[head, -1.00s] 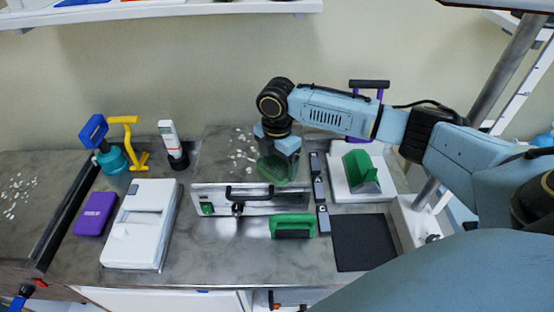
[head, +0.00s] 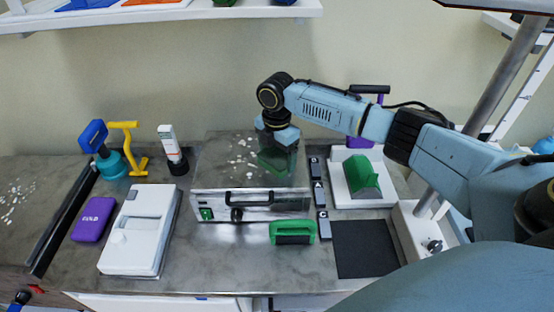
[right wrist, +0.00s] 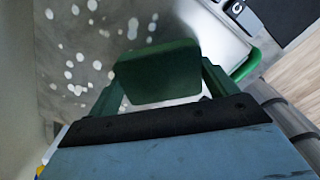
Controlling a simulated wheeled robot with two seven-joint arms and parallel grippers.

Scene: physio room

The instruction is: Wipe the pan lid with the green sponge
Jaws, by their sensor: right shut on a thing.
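The pan lid (head: 222,155) is a grey metal sheet on top of a steel unit, with white spots over its left and middle part. In the right wrist view the lid (right wrist: 125,22) shows many spots left of and beyond the sponge. My right gripper (head: 279,148) points down over the right part of the lid, shut on the green sponge (head: 274,164). In the wrist view the sponge (right wrist: 157,75) sits between the fingers. It is at or close to the lid surface; contact is not clear. My left gripper is not in view.
The unit's front has a black handle (head: 249,197). A green-handled brush (head: 293,228) lies in front. A green block (head: 361,174) stands on a white tray (head: 345,200) at right. A white case (head: 138,232) and purple pack (head: 93,219) lie left. A wall shelf (head: 160,15) is above.

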